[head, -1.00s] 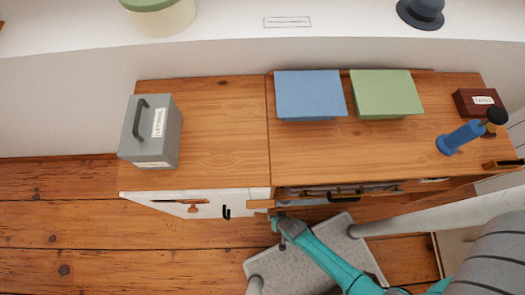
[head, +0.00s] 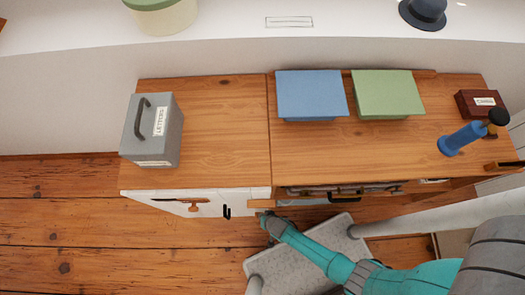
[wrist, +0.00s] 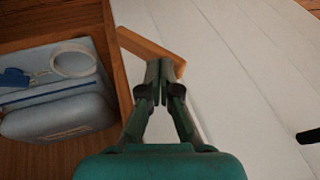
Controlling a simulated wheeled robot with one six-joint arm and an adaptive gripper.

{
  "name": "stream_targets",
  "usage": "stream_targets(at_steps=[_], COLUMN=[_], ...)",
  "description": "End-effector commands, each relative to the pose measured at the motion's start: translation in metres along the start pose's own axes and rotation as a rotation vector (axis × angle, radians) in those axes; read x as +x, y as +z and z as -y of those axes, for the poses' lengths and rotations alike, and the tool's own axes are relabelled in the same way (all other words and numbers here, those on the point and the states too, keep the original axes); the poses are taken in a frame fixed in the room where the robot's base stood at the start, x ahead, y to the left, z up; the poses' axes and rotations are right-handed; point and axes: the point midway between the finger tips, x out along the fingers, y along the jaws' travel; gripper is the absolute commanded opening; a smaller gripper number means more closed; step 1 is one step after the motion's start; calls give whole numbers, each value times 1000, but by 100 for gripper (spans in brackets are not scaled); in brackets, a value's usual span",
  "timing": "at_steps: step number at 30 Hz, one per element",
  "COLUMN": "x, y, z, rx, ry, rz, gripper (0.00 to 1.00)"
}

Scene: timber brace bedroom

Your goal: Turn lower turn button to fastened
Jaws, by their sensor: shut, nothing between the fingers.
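A wooden turn button (wrist: 134,42) shows in the wrist view as a tilted bar. It lies across the seam between the white door (wrist: 235,85) and the wooden frame. My gripper (wrist: 160,66) is shut and empty, its fingertips at the bar and covering its middle. I cannot tell whether they touch it. In the head view my gripper (head: 266,216) is at the right edge of the white door front, low at the cabinet. Another wooden piece (head: 194,207) shows on the door front, further left. From above I cannot make out the lower button clearly.
A black handle (wrist: 308,136) stands out from the door. An open compartment (wrist: 112,55) beside the button holds a pale box and a white ring. A grey letters box (head: 150,130), blue box (head: 311,94) and green box (head: 388,93) stand on the cabinet top. A grey step (head: 322,240) is below.

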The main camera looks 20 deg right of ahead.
Motion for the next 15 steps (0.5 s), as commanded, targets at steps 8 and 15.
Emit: stream_targets(at_steps=[8, 15], x=[0, 0], y=[0, 0], z=[0, 0], rx=[-1, -15], ry=[4, 40], rz=[1, 5], gripper=[0, 0])
